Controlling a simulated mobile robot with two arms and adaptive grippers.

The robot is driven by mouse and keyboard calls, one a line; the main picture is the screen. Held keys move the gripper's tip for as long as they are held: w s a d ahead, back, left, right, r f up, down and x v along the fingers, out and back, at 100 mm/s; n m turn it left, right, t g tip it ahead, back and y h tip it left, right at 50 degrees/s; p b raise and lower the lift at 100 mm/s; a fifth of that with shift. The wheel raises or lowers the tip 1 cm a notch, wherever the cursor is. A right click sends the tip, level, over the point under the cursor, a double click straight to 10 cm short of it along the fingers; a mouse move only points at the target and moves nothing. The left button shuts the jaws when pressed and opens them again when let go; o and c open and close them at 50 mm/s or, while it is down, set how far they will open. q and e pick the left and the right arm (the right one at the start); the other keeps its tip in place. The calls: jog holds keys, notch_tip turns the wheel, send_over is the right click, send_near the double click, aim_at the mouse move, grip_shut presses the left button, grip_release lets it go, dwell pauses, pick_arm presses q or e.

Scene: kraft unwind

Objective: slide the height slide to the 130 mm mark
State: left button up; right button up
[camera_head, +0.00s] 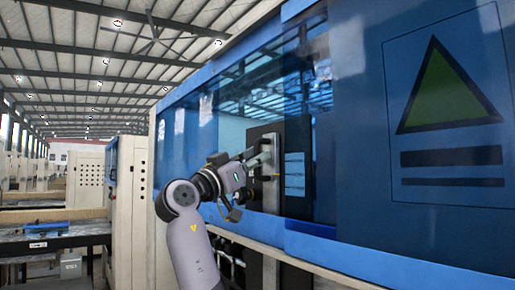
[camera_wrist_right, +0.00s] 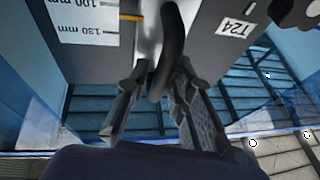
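The height slide's black curved handle (camera_wrist_right: 172,40) hangs in front of a bright metal strip in the right wrist view. My right gripper (camera_wrist_right: 158,82) has one finger on each side of the handle and looks closed on it. An orange pointer (camera_wrist_right: 131,17) lies beside the white scale (camera_wrist_right: 88,18), between the 100 mm and 130 mm labels. In the head view my right gripper (camera_head: 262,158) is at the dark panel (camera_head: 258,196) in the machine's opening; the handle is hard to make out there. My left gripper is not in view.
A blue machine cover (camera_head: 420,130) with a green triangle sign fills the right side. A blue lower rail (camera_head: 340,252) runs below the opening.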

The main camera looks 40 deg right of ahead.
jog(key=shift+d+r, duration=0.1)
jog(key=shift+d, duration=0.25)
jog(key=shift+w+a, duration=0.1)
jog(key=shift+c, duration=0.2)
grip_shut()
